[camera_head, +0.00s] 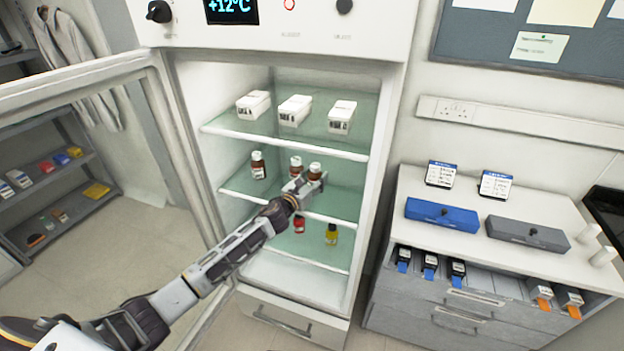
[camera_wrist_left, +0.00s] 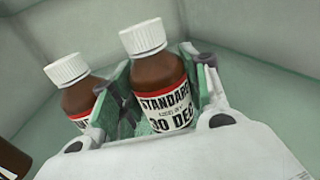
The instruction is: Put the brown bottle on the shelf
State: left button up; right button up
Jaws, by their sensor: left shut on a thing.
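My left gripper (camera_head: 308,183) reaches into the open fridge at its middle glass shelf (camera_head: 238,183). It is shut on a brown bottle (camera_head: 314,172) with a white cap. In the left wrist view this brown bottle (camera_wrist_left: 162,90) stands between the fingers (camera_wrist_left: 160,95), with a label reading "STANDARD" and "30 DEC". A second brown bottle (camera_head: 296,163) is close beside it on the left, and a third brown bottle (camera_head: 258,168) stands farther left on the same shelf. I cannot tell whether the held bottle's base touches the shelf. My right gripper is not in view.
White boxes (camera_head: 294,110) stand on the upper shelf. A red bottle (camera_head: 299,226) and a yellow bottle (camera_head: 332,235) are on the lower shelf. The fridge door (camera_head: 80,75) is open to the left. A drawer cabinet (camera_head: 440,318) stands at right. Middle shelf space between the bottles is narrow.

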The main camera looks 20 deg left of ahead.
pick_arm(q)
jog(key=shift+w+a+f, duration=0.25)
jog(key=shift+a+f, duration=0.05)
jog(key=shift+s+d+r, duration=0.2)
jog(key=shift+d, duration=0.1)
jog(key=shift+f, duration=0.1)
jog(key=o, duration=1)
jog(key=shift+f, duration=0.1)
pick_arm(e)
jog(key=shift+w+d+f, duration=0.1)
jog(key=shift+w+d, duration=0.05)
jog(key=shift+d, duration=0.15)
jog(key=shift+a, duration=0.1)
